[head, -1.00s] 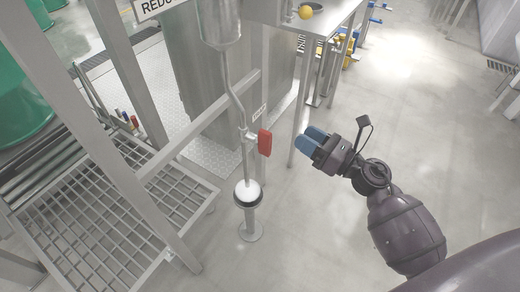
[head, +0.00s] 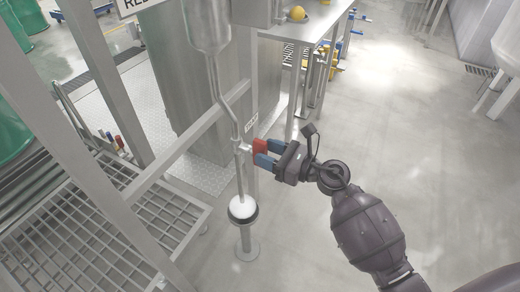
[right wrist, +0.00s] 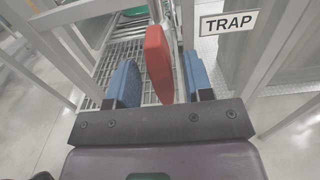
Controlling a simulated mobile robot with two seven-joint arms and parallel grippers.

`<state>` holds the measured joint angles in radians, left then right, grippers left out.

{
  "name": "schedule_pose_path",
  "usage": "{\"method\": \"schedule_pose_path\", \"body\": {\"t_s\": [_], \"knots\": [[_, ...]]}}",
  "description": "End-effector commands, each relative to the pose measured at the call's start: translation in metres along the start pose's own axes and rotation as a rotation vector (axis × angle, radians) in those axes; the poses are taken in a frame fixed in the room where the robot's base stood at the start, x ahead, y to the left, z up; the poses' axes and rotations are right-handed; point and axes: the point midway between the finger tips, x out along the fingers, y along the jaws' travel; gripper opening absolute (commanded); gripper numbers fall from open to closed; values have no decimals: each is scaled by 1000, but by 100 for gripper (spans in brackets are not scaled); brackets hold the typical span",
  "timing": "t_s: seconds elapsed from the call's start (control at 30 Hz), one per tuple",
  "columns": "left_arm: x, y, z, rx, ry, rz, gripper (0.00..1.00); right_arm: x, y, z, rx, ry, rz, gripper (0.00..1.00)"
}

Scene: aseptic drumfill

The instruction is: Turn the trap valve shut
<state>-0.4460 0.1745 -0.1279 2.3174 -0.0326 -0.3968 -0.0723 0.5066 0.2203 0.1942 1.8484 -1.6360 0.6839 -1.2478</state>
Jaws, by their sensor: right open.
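The trap valve's red handle (head: 259,146) sits on the thin vertical steel pipe (head: 240,178) in the head view. In the right wrist view the red handle (right wrist: 158,62) stands upright between the blue fingers, with gaps visible on both sides. My right gripper (head: 266,153) is open around the handle; its fingers also show in the right wrist view (right wrist: 160,85). The handle partly hides behind the fingers in the head view. A TRAP sign (right wrist: 229,22) is right of the handle. My left gripper is not in view.
A grey frame post and diagonal rail (head: 180,145) stand close to the pipe. A grated rack (head: 110,235) is at lower left. A white-topped floor drain (head: 243,210) is below the pipe. The floor at right is clear.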

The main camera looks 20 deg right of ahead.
Motion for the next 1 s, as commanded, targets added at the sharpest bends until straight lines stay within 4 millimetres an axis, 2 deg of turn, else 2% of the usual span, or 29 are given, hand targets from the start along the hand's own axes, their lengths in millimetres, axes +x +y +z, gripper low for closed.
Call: {"method": "schedule_pose_path", "body": {"t_s": [0.2,0.57,0.87,1.0], "knots": [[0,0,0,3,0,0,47,20,0,-1,1,0,0,47],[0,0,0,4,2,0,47,24,0,0,1,0,0,47],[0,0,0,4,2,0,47,23,0,0,1,0,0,2],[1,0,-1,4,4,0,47,23,0,0,3,0,0,0]]}}
